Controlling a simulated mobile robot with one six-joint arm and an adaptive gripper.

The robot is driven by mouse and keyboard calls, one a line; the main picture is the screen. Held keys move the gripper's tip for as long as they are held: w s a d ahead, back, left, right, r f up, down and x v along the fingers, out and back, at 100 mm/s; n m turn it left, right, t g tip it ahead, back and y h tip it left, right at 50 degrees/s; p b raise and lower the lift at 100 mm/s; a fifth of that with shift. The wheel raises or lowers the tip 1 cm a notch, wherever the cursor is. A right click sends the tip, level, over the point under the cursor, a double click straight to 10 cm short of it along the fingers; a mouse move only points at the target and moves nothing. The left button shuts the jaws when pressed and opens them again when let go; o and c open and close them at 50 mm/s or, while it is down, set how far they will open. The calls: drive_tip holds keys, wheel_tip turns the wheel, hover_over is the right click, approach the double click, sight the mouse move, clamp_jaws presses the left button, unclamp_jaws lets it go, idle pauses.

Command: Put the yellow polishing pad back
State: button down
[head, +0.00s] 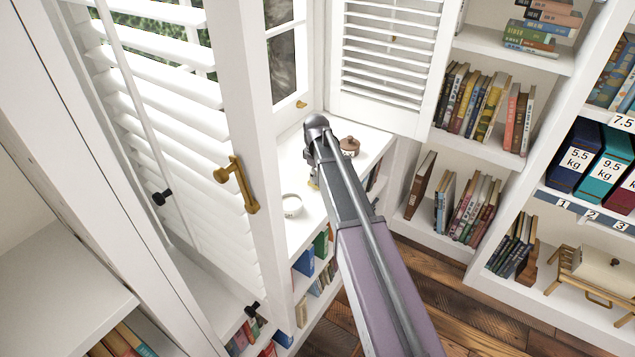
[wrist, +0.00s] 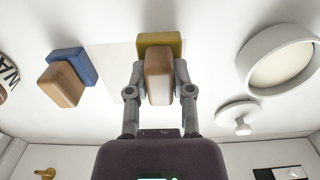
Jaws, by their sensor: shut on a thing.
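The yellow polishing pad (wrist: 175,43) shows in the wrist view, with a wooden handle block on it. My gripper (wrist: 159,80) is shut on that wooden handle, one finger on each side. The pad is at or close above the white shelf top; I cannot tell whether it touches. A paler rectangular patch (wrist: 117,62) lies on the surface beside and partly behind the pad. In the head view my arm reaches over the white shelf top (head: 304,236) by the window and hides most of the gripper and pad.
A blue pad with a wooden handle (wrist: 72,66) stands left in the wrist view. A round white dish (wrist: 246,68) and a white knobbed lid (wrist: 240,115) lie right.

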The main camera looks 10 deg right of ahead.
drive_tip(key=shift+f, duration=0.5)
drive_tip(key=shift+f+b, duration=0.1)
drive_tip(key=shift+b, duration=0.2)
drive_tip(key=c, duration=0.5)
unclamp_jaws()
drive_tip(key=shift+r, duration=0.2)
wheel_tip(320, 180, up, 12)
drive_tip(key=p, duration=1.2)
drive_tip(key=shift+f, duration=0.1)
drive_tip(key=s+m, duration=0.9)
drive_tip(key=s, duration=1.5)
drive_tip(key=shift+s+d, duration=0.15)
drive_tip(key=shift+d, duration=0.05)
